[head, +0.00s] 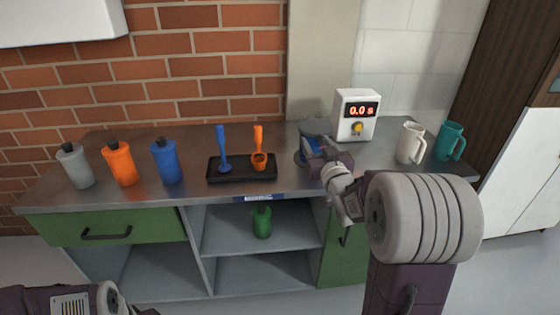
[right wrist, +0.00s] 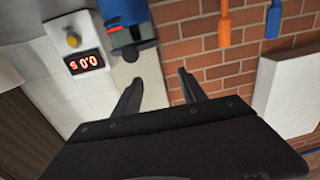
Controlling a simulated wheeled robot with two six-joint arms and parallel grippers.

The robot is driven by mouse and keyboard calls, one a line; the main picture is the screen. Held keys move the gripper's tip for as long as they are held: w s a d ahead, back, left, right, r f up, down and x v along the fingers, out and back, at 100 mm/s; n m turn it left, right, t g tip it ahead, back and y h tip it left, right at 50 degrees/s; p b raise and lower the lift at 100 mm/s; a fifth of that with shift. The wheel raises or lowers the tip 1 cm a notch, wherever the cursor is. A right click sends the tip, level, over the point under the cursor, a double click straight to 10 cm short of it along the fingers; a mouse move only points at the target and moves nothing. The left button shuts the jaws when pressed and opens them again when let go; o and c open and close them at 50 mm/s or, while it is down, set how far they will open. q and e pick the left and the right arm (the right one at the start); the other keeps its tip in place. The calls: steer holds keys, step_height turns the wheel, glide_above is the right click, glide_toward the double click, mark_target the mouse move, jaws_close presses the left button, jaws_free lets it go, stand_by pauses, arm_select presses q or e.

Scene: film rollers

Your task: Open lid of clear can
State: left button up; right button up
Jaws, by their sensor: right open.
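The can (head: 300,157) stands on the counter near the timer, mostly hidden behind my right gripper (head: 313,152) in the head view. Blue shows at the can, and a grey, rounded part that looks like its lid (head: 315,126) shows just behind and above the gripper. In the right wrist view, which is turned upside down, a blue body (right wrist: 123,12) with a dark end lies beyond the fingertips. My right gripper (right wrist: 160,78) is open, with only wall visible between its fingers. I cannot tell whether it touches the can. My left gripper is out of view.
A white timer (head: 355,115) reading 0.0 s stands close behind the can. A white mug (head: 411,144) and teal mug (head: 449,141) are to the right. A black tray (head: 240,173) with blue and orange tools is left, then grey, orange and blue bottles (head: 119,163).

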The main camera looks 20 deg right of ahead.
step_height(320, 180, down, 4)
steer(key=d+b, duration=0.1)
steer(key=d, duration=0.1)
steer(key=m+h, duration=0.1)
glide_toward(317, 129)
steer(key=x, duration=0.4)
steer(key=shift+s+d, duration=0.1)
steer(key=shift+c, duration=0.3)
jaws_close()
stand_by(0.9)
